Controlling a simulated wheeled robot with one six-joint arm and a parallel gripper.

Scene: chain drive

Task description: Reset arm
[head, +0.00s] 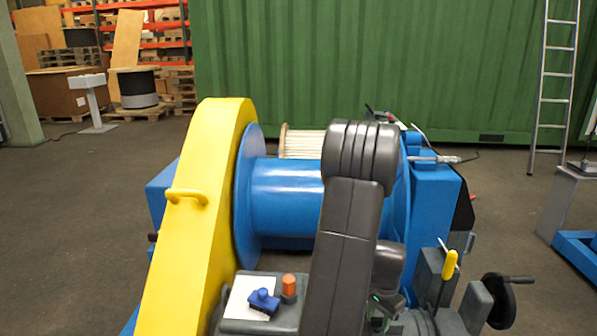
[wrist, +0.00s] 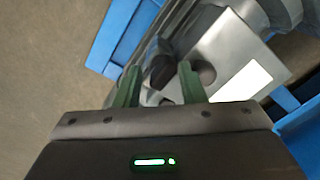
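My arm (head: 350,220) rises in front of the machine in the head view, bent at a dark grey joint. My gripper (wrist: 158,76) shows in the wrist view with its two green fingers apart and nothing between them. Beyond the fingers are a grey metal housing (wrist: 222,48) and a dark knob-like part. The machine has a blue drum (head: 285,195) and a yellow chain guard (head: 205,200) with a handle, which looks closed.
A control box with a blue switch (head: 264,301) and an orange button (head: 289,288) stands at the front. A yellow lever (head: 449,265) and a black handwheel (head: 500,300) are at right. A ladder (head: 555,75) leans on the green container (head: 370,60).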

